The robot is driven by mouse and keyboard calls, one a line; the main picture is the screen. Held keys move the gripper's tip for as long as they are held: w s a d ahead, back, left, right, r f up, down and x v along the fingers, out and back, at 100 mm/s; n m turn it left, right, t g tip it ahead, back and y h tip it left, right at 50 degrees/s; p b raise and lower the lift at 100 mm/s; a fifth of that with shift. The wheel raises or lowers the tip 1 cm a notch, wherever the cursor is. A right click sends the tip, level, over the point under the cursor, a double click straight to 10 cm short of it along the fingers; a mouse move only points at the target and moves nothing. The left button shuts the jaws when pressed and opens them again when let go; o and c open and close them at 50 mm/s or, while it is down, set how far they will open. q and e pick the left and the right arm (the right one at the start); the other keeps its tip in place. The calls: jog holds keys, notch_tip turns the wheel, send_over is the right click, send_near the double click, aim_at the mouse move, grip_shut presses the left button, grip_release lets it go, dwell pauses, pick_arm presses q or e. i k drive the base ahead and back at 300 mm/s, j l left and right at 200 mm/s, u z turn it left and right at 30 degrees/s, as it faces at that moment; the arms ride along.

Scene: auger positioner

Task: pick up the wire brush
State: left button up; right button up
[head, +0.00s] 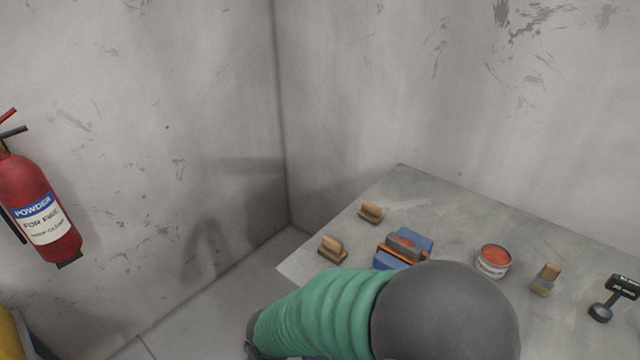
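Several small wooden-handled pieces lie on the grey table (450,205): one near the far left corner (371,212), one by the left edge (332,249) and one right of the red-topped tin (546,279). They look like brushes or hand tools, but their bristles are too small to make out, so I cannot tell which is the wire brush. Neither gripper shows in the head view. A green ribbed sleeve with a dark grey rounded end, which looks like part of my arm, covers the table's near left part and whatever lies behind it.
A blue and orange item with a grey-brown block (407,243) is partly hidden behind the sleeve. A fire extinguisher (38,205) is at the left wall. Concrete walls meet behind the table.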

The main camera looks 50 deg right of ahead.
aim_at(369, 211)
jog(key=i+z, duration=0.25)
jog(key=i, duration=0.2)
jog(key=i+z, duration=0.25)
jog(key=i, duration=0.15)
jog(key=i+j+z, duration=0.25)
jog(key=i, duration=0.15)
jog(key=i+j+z, duration=0.2)
jog(key=i, duration=0.25)
jog(key=i+z, duration=0.15)
jog(key=z, duration=0.35)
jog(key=i+z, duration=0.15)
jog(key=z, duration=0.3)
jog(key=i+j+z, duration=0.1)
jog(key=z, duration=0.4)
jog(key=i+j+z, duration=0.1)
jog(key=z, duration=0.35)
jog(key=j+z, duration=0.3)
jog(key=z, duration=0.2)
jog(key=i, duration=0.05)
